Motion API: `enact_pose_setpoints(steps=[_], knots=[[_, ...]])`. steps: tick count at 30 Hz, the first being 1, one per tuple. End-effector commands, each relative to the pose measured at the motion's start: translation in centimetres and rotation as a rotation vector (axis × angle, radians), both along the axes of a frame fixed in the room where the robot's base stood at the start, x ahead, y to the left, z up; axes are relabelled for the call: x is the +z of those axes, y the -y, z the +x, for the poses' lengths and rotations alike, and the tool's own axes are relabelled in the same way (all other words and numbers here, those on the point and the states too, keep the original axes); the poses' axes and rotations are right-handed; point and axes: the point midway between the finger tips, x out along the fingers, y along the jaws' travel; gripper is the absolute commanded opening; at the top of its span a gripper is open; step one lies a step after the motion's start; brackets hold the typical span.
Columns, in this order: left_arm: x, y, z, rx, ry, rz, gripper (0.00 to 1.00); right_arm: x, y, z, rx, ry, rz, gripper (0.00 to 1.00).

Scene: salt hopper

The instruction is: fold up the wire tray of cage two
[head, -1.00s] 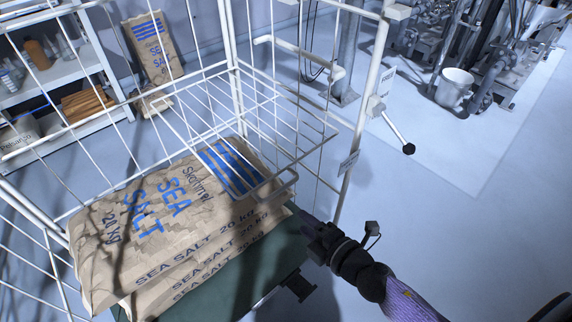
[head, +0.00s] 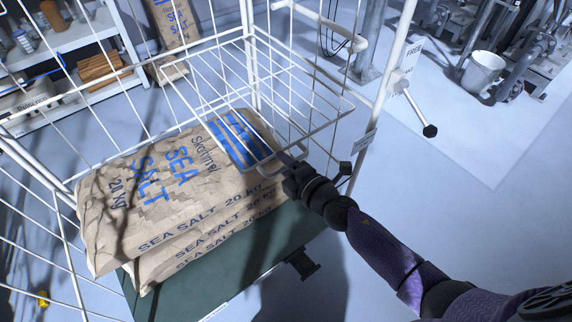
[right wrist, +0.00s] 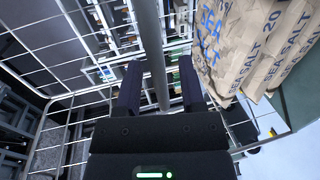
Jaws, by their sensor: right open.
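The white wire tray (head: 322,128) juts out level inside the white wire cage (head: 382,88), above the stacked sea salt sacks (head: 190,185). A wire loop hangs at its front edge. My right gripper (head: 285,164) is at that loop, low over the right end of the top sack. In the right wrist view, its two fingers (right wrist: 160,80) are apart, and a grey bar (right wrist: 152,45) runs between them. The bar looks like the tray's front loop; contact with the fingers cannot be told. My left gripper is out of view.
The sacks lie on a green platform (head: 215,275). A white bucket (head: 482,73) and machinery stand at the back right. Shelves (head: 85,45) are at the back left.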

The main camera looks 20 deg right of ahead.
Motion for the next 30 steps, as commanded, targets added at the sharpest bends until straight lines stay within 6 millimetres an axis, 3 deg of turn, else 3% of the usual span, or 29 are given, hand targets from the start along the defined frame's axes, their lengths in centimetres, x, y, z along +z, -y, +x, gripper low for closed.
enact_pose_setpoints(steps=[2, 6, 9, 30], knots=[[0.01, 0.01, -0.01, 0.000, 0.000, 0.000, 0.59, 0.01, 0.01, -0.02, 0.000, 0.000, 0.000, 0.46], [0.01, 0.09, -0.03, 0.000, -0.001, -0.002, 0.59, 0.01, 0.01, -0.03, 0.000, 0.000, 0.000, 0.16], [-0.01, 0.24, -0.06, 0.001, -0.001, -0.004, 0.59, 0.01, 0.01, -0.04, 0.000, 0.000, 0.000, 0.00], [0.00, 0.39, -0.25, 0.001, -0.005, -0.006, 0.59, -0.03, 0.03, -0.06, 0.000, -0.001, 0.000, 0.00]])
